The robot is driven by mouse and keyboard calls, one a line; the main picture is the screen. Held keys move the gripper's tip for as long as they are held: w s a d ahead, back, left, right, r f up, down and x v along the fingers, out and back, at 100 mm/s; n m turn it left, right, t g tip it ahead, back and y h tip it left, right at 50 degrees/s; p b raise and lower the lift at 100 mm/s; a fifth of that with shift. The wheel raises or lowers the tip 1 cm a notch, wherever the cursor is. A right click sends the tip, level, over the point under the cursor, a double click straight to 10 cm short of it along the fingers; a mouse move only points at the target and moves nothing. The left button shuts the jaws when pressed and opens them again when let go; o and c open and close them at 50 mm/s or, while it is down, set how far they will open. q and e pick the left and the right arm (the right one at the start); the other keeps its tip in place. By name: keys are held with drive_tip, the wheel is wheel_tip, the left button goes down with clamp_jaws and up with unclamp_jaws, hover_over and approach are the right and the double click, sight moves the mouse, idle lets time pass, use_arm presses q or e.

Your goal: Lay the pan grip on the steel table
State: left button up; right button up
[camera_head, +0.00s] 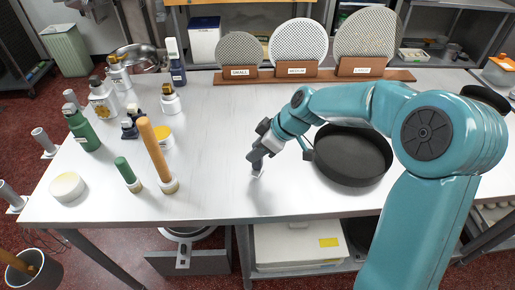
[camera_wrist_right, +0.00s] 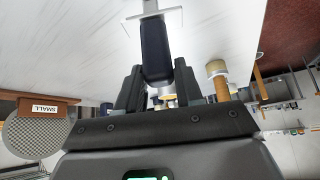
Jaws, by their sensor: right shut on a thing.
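My right gripper (camera_head: 259,152) is shut on the pan grip (camera_head: 257,166), a short dark handle with a pale, flat metal end. In the right wrist view the pan grip (camera_wrist_right: 155,50) stands between both fingers of the right gripper (camera_wrist_right: 157,88), its metal end pointing away. The head view shows the grip roughly upright, metal end down, close over the steel table (camera_head: 220,190). I cannot tell whether it touches the top. My left gripper is out of view.
A black round pan (camera_head: 352,155) lies right of the gripper, partly behind my arm. Bottles, a green-handled tool (camera_head: 127,174) and a wooden-handled tool (camera_head: 155,152) stand left. Round sieves in a wooden rack (camera_head: 300,76) are at the back. The table's middle is clear.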

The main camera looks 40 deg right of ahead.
drive_tip(key=shift+f, duration=0.15)
drive_tip(key=o, duration=1.1)
drive_tip(key=shift+r, duration=0.2)
drive_tip(key=v, duration=1.2)
drive_tip(key=shift+b, duration=0.45)
